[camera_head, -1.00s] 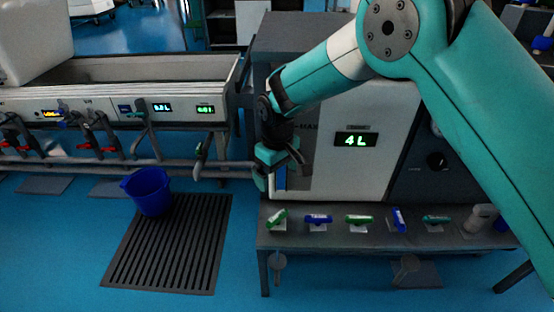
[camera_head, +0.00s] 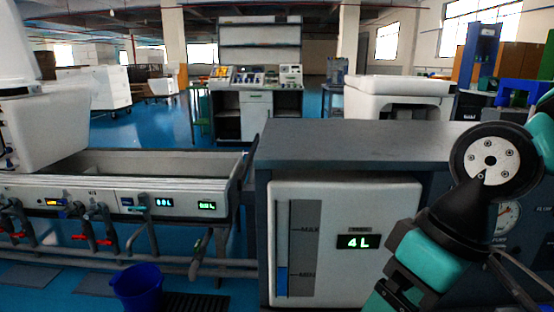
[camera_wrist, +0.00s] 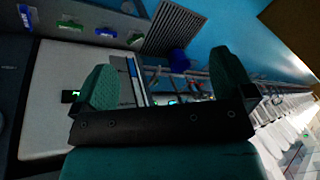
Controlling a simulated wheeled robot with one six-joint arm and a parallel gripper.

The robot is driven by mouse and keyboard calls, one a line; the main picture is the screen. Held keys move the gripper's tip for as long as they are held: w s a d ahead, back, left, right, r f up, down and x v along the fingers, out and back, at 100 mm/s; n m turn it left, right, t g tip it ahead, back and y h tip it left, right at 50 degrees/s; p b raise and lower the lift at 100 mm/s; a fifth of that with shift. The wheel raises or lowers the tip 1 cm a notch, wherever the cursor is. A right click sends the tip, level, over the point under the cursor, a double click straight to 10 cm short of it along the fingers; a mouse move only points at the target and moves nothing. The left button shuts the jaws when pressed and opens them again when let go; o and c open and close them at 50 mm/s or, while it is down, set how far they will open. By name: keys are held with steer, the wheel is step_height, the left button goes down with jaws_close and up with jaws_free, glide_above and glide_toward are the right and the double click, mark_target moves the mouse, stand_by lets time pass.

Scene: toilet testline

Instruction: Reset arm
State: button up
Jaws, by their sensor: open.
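My gripper (camera_wrist: 165,82) is open in the wrist view, its two teal fingers spread wide with nothing between them. In the head view my arm comes down at the lower right, and the end of it runs off the bottom edge, so the fingertips cannot be made out there. The arm's end stands in front of the right side of the white tank panel (camera_head: 300,220), which has a level gauge and a green "4 L" display (camera_head: 359,241). I cannot tell the exact gap to the panel.
A blue bucket (camera_head: 137,287) stands on the floor at the lower left; it also shows in the wrist view (camera_wrist: 180,61) near a dark floor grate (camera_wrist: 172,28). A trough bench (camera_head: 150,165) with pipes and red-handled valves is at the left. Green and blue handles (camera_wrist: 107,32) lie on a shelf.

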steer(key=s+r+p, duration=0.1)
steer(key=s, duration=0.3)
step_height(320, 180, up, 26)
steer(key=p, duration=2.5)
steer(key=shift+d+f, duration=0.25)
steer(key=shift+d, duration=0.15)
